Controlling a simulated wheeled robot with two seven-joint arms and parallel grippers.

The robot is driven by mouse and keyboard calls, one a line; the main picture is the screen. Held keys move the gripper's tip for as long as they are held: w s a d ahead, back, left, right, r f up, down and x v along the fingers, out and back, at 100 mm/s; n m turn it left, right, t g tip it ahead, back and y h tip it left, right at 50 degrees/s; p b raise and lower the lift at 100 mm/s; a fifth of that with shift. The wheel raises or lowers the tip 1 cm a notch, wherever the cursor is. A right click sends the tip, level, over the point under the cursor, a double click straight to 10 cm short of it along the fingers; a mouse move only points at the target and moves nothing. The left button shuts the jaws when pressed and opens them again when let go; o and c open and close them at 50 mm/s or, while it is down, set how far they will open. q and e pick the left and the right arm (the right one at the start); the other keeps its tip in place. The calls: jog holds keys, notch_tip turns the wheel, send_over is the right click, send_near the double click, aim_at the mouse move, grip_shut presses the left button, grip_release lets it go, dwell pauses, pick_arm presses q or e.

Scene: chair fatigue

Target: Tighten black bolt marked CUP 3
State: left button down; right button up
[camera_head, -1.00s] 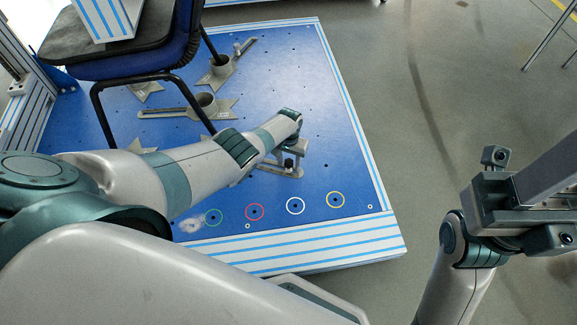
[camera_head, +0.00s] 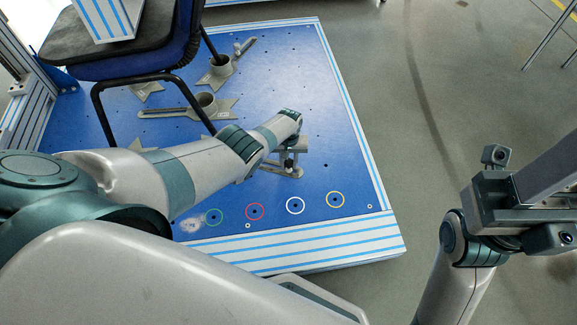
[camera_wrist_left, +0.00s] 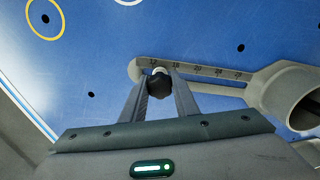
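In the left wrist view my left gripper (camera_wrist_left: 159,79) points at the blue board. Its two fingers stand on either side of a black bolt head (camera_wrist_left: 158,85), seemingly touching it. The bolt sits at the end of a grey slotted bracket arm (camera_wrist_left: 208,72) with scale numbers, joined to a round grey cup (camera_wrist_left: 290,96). No CUP 3 marking is readable. In the head view the left hand is over this bracket (camera_head: 284,171), and my arm hides the bolt and most of the cup. My right gripper (camera_head: 510,205) is off to the right, its fingers unclear.
Blue board (camera_head: 330,150) carries other grey cup brackets (camera_head: 206,104) and a row of coloured rings (camera_head: 295,205). A chair (camera_head: 150,60) stands at the upper left, with its black frame leg near my left arm.

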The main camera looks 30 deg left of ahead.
pick_arm(q)
jog(key=shift+m, duration=2)
jog(key=c, duration=1.4)
grip_release()
jog(key=shift+r, duration=0.15)
jog(key=shift+r+p, duration=0.75)
jog(key=shift+r, duration=0.1)
notch_tip(320, 180, up, 15)
jog(key=p, duration=0.9)
jog(key=shift+r, duration=0.2)
